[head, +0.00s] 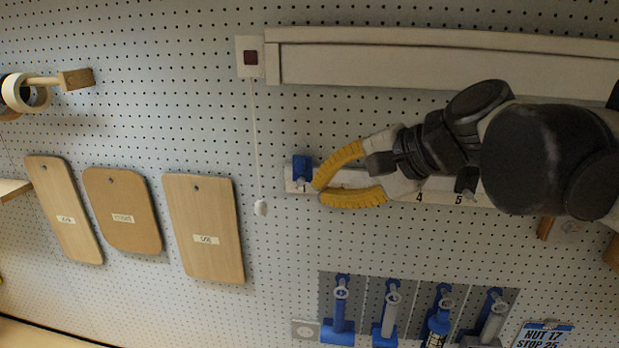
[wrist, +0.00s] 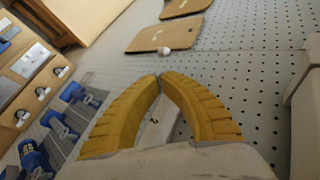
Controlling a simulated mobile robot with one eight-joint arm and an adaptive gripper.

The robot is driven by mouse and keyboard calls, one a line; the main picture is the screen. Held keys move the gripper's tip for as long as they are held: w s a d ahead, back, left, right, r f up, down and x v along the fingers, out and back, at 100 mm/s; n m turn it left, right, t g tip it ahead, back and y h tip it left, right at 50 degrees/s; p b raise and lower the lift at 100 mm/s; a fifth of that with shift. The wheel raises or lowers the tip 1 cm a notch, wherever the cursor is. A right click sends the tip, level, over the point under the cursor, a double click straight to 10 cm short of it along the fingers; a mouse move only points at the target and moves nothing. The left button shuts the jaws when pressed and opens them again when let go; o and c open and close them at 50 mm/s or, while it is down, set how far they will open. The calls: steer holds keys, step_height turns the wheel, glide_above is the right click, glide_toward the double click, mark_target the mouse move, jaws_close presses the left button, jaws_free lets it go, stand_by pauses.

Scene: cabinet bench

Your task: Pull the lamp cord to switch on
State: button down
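The lamp (head: 430,64) is a long pale bar on the pegboard, with a small box bearing a dark red square (head: 250,57) at its left end. A thin white cord (head: 256,130) hangs from the box to a small white knob (head: 261,207). My gripper (head: 318,191) has yellow ribbed fingers, to the right of the knob and apart from it. In the wrist view, the fingertips (wrist: 159,76) meet with nothing between them, and the knob (wrist: 164,51) shows just beyond them. The cord is hard to make out there.
A numbered strip (head: 438,197) with a blue hook (head: 302,168) lies close to my fingers. Wooden boards (head: 205,225) hang to the left of the cord, and blue-handled tools (head: 340,315) hang below. The pegboard around the knob is bare.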

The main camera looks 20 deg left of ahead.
mark_target(261, 207)
steer(key=shift+a+r, duration=0.1)
steer(key=shift+r, duration=0.05)
steer(key=p+x, duration=0.3)
steer(key=x, duration=1.1)
steer(key=shift+r, duration=0.1)
